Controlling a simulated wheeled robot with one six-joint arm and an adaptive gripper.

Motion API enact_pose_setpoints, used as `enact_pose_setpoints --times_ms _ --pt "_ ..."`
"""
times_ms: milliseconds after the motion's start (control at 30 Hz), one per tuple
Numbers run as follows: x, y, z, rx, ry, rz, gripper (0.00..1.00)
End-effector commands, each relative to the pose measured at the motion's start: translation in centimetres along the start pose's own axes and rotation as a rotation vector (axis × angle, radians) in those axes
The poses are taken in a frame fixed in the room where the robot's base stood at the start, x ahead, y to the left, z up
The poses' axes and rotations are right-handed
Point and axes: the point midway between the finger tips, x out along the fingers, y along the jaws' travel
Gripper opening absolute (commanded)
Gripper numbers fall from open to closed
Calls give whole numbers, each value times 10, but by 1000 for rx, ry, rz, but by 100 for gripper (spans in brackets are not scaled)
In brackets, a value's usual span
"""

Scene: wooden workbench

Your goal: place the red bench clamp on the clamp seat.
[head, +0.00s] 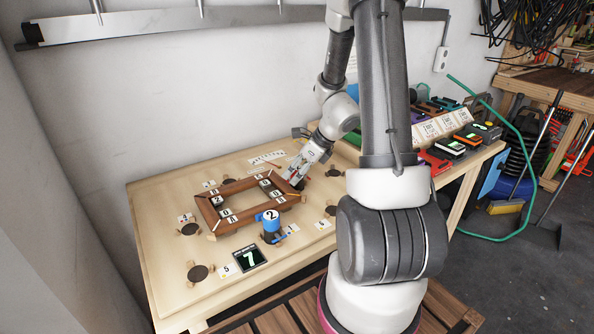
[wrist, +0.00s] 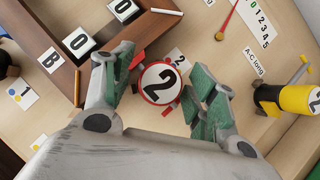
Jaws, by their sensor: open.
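The red bench clamp (wrist: 159,82) shows in the wrist view as a round white top marked 2 with a red rim and red parts beside it. It is between the two green-padded fingers of my gripper (wrist: 165,76), which are open with a gap on each side. In the head view my gripper (head: 297,181) is low over the bench at the right corner of the wooden frame, largely hiding the clamp. Dark round pads (head: 200,273) lie on the bench around the frame; I cannot tell which one is the clamp seat.
The wooden frame (head: 213,213) holds lettered tiles and is close to the left finger. A yellow clamp (wrist: 285,100) is to the right in the wrist view.

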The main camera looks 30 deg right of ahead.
Motion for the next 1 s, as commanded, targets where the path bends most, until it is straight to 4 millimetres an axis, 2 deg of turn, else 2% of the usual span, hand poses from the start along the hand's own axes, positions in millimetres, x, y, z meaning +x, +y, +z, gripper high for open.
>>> enact_pose_setpoints --times_ms 167,500,600,767,867,967,1000 --pt "-14 -1 2 -1 -1 -3 58" --pt "-89 -1 2 -2 -3 -5 58" --pt "-106 -1 2 -1 -1 -4 58" --pt "-121 2 3 -17 1 0 58" --pt "-134 16 11 -151 13 10 58" --pt "-156 49 25 -473 44 35 58" --pt "-168 66 30 -646 61 48 58"
